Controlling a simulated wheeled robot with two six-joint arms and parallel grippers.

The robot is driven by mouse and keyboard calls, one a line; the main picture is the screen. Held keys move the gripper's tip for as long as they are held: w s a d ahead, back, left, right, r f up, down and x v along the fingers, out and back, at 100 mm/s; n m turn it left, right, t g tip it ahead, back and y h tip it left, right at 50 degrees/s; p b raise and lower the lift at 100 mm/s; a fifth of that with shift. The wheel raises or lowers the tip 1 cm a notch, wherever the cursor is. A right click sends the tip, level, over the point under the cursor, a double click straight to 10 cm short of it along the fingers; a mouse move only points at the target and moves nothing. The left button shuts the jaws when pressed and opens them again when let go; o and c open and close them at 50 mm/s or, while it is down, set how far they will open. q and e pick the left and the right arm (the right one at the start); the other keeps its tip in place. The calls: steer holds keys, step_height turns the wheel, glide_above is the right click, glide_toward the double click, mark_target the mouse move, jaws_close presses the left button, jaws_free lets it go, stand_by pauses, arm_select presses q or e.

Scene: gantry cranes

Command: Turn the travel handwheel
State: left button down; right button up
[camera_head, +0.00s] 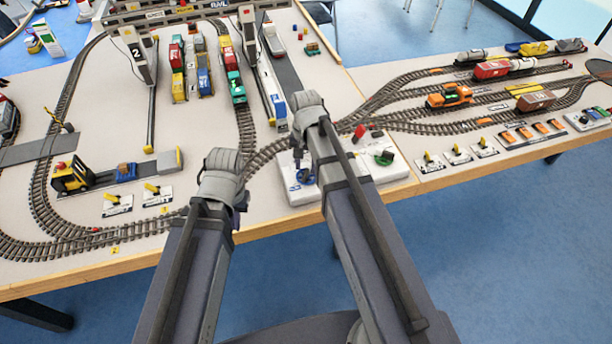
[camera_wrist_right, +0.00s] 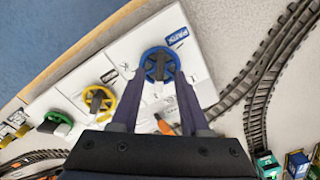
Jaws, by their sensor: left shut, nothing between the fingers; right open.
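A white control panel (camera_head: 334,187) lies at the table's front edge, partly hidden by my right arm. In the right wrist view it bears a blue handwheel (camera_wrist_right: 150,75), a yellow handwheel (camera_wrist_right: 90,109) and a green handwheel (camera_wrist_right: 62,130). The labels are too small to read surely, so I cannot tell which is the travel handwheel. My right gripper (camera_wrist_right: 157,77) is open, its fingertips on either side of the blue wheel; contact is unclear. The blue wheel also shows in the head view (camera_head: 304,177). My left gripper (camera_head: 240,198) is shut and empty, left of the panel.
Tracks (camera_head: 250,160) curve behind and left of the panel. Small yellow levers (camera_head: 152,188) stand at the left, white lever plates (camera_head: 458,154) at the right. Gantry posts (camera_head: 139,55) and wagons (camera_head: 205,75) stand at the back.

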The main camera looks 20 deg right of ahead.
mark_target(306, 174)
steer(key=shift+f+b, duration=0.9)
steer(key=shift+f, duration=0.5)
arm_select(q)
step_height(306, 174, down, 3)
steer(key=shift+r, duration=0.15)
arm_select(e)
steer(key=shift+c, duration=0.4)
jaws_close()
